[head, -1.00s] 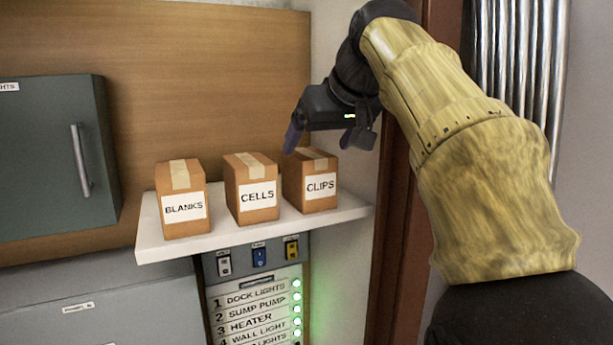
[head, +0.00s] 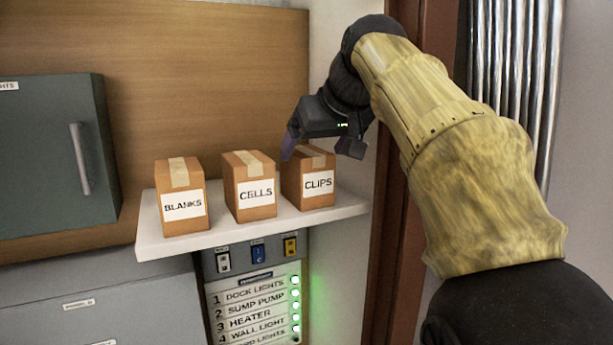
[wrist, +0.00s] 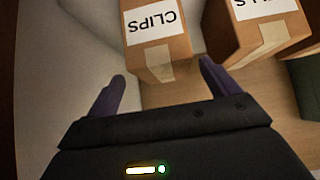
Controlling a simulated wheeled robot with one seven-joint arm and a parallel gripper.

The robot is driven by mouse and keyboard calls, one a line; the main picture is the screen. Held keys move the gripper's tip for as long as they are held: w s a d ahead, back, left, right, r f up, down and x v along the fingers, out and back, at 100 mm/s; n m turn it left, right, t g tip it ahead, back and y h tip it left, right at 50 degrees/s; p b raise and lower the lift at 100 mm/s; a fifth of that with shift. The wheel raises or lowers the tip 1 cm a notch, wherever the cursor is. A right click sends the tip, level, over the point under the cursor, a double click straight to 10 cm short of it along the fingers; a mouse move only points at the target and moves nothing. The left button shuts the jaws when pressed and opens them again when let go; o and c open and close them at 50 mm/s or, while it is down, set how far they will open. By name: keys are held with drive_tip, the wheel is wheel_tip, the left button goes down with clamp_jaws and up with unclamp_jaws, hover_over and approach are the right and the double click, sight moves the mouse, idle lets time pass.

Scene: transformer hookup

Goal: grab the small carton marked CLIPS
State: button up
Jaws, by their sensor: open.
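The small carton marked CLIPS (head: 309,190) is a brown taped box at the right end of a white shelf. It also shows in the wrist view (wrist: 160,65), upside down, with its label facing the top. My gripper (head: 320,152) is open, just above and slightly behind the carton's top in the head view. In the wrist view its two dark purple fingertips (wrist: 163,78) are spread to either side of the carton's near end. The right fingertip is in the gap beside the CELLS carton. I cannot tell whether either finger touches the box.
The CELLS carton (head: 249,205) stands close to the left of the CLIPS carton, with a narrow gap. The BLANKS carton (head: 183,215) stands farther left. They share the white shelf (head: 230,233). A breaker panel (head: 253,298) is below, and a grey cabinet (head: 45,160) is at left.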

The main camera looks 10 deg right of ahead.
drive_tip(key=shift+f, duration=0.1)
drive_tip(key=shift+w+a+f, duration=0.2)
drive_tip(key=shift+w, duration=0.1)
drive_tip(key=p+x, duration=0.2)
drive_tip(key=x, duration=0.1)
drive_tip(key=shift+a+f, duration=0.1)
drive_tip(key=shift+f, duration=0.3)
drive_tip(key=shift+w+a+f, duration=0.1)
drive_tip(key=shift+w+f, duration=0.3)
drive_tip(key=shift+w, duration=0.1)
drive_tip(key=shift+s+r, duration=0.1)
drive_tip(key=shift+s, duration=0.1)
drive_tip(key=shift+c, duration=0.9)
drive_tip(key=shift+s, duration=0.1)
drive_tip(key=c, duration=0.9)
drive_tip(key=shift+c, duration=0.2)
